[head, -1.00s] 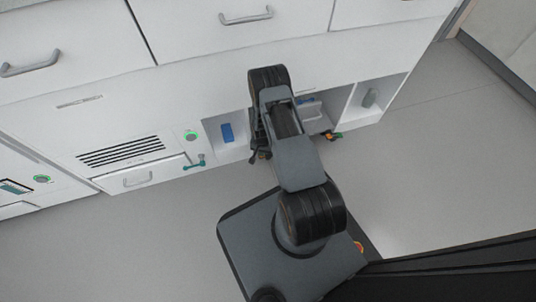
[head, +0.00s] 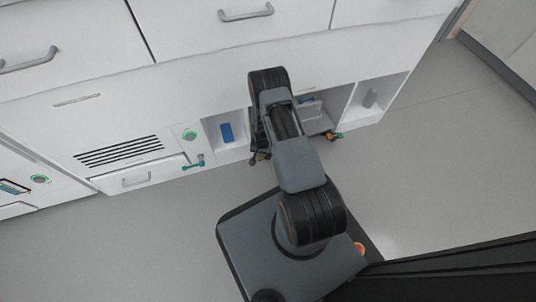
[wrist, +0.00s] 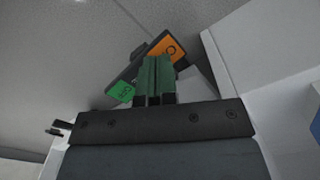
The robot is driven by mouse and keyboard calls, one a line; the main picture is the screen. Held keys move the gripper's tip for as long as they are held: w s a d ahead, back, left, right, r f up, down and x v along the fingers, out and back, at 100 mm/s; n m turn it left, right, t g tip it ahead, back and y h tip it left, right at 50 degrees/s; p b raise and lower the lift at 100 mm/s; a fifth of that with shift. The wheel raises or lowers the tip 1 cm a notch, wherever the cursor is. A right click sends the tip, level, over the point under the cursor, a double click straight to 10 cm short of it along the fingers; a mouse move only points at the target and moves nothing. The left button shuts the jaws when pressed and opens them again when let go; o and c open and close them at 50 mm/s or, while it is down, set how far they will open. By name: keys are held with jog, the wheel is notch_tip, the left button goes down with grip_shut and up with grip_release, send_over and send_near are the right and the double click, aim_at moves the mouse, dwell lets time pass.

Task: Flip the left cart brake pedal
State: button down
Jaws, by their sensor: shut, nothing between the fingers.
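In the wrist view, a dark brake pedal (wrist: 126,74) with an orange label and a green label lies just beyond my gripper (wrist: 155,60). The green fingers are pressed together with nothing between them. Their tips overlap the middle of the pedal, between the labels; I cannot tell whether they touch it. Another pedal with orange and green (head: 334,136) is to the right.
The white cabinet (head: 190,60) has drawers above and open bays below. A teal handle (head: 194,162) sticks out at left. The grey floor (head: 450,160) is clear at right.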

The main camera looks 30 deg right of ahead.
jog(key=shift+r, duration=0.15)
jog(key=shift+r+p, duration=2.5)
jog(key=shift+r, duration=0.85)
